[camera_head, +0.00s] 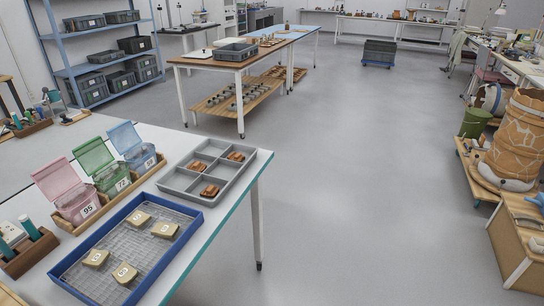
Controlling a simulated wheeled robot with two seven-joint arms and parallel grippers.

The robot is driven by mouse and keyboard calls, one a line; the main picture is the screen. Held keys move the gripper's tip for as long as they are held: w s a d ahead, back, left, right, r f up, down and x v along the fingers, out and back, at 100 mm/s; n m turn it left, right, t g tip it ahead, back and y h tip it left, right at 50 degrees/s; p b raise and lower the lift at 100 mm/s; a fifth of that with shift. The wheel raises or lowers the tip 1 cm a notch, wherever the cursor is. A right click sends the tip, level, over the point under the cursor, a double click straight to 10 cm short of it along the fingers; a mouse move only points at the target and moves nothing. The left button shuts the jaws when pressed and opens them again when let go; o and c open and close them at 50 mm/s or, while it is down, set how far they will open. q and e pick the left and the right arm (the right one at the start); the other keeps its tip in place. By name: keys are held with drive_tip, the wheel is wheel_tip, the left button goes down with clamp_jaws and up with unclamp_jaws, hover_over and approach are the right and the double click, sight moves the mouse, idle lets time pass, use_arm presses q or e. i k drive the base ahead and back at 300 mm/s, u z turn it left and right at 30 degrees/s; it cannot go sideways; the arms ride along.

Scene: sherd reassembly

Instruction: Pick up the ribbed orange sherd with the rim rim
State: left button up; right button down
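Three small orange-brown sherds lie in separate compartments of a grey divided tray (181,206) on the white table. One sherd (198,167) is at the upper left, one (236,156) at the upper right and one (210,191) in the front part of the tray. They are too small to tell which is ribbed or has a rim. Neither of my grippers is in view.
A large patched vessel (515,140) stands at right. The middle floor is clear.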

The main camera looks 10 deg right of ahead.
sight(233, 156)
drive_tip(key=z, duration=1.15)
drive_tip(key=i, duration=2.9)
drive_tip(key=u, duration=3.7)
